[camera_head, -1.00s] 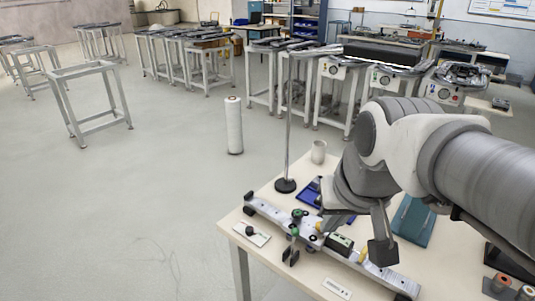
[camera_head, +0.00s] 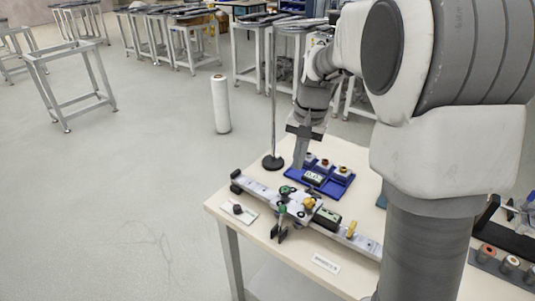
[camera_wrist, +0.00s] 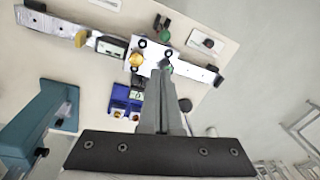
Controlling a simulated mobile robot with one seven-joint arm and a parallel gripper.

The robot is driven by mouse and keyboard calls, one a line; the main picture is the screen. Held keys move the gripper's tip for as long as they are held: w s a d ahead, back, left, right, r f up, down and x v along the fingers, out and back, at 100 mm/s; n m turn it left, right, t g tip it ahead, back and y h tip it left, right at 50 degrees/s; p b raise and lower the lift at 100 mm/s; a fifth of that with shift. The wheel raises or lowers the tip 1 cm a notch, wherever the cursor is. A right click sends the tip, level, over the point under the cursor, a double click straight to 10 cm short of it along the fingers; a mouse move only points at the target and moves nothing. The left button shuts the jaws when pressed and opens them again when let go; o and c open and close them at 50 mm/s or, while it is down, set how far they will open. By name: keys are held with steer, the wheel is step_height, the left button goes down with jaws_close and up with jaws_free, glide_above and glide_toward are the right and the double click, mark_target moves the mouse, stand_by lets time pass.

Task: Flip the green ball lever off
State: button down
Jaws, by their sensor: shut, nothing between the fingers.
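A metal track (camera_head: 340,238) lies along the table with a white carriage (camera_head: 293,207) on it. Two green balls sit at the carriage: one at its far edge (camera_head: 286,190), one nearer the front (camera_head: 282,209) above a black clamp (camera_head: 279,231). In the wrist view they are the far-edge ball (camera_wrist: 167,69) and the front ball (camera_wrist: 165,42). I cannot tell which one is the lever's. My gripper (camera_head: 298,165) points down behind the carriage, shut and empty. In the wrist view its fingertips (camera_wrist: 163,78) overlap the far-edge ball's lower side; contact cannot be told.
A blue tray (camera_head: 291,176) with a small display and several round pieces lies right behind the track. A pole on a black base (camera_head: 273,162) stands left of the gripper. A yellow knob (camera_head: 308,203) is on the carriage. A teal block (camera_wrist: 45,115) is nearby.

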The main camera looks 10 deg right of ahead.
steer(key=m+g, duration=0.1)
glide_above(289, 204)
steer(key=d, duration=0.1)
step_height(289, 204, down, 7)
steer(key=shift+w+d+r, duration=0.15)
steer(key=shift+d, duration=0.05)
steer(key=f, duration=0.3)
steer(key=f+b, duration=0.1)
steer(key=f, duration=0.2)
steer(key=a+f, duration=0.1)
steer(key=f, duration=0.3)
steer(key=shift+a, duration=0.1)
steer(key=shift+s+a+r, duration=0.3)
steer(key=shift+s, duration=0.25)
steer(key=shift+s+a+r, duration=0.25)
steer(key=shift+s+r, duration=0.05)
steer(key=shift+s, duration=0.2)
steer(key=shift+s+a+r, duration=0.2)
steer(key=shift+s+a, duration=0.1)
steer(key=shift+s, duration=0.2)
steer(key=shift+s+a, duration=0.1)
steer(key=shift+s+a+r+t, duration=0.1)
steer(key=shift+a+t, duration=0.05)
steer(key=shift+t, duration=0.15)
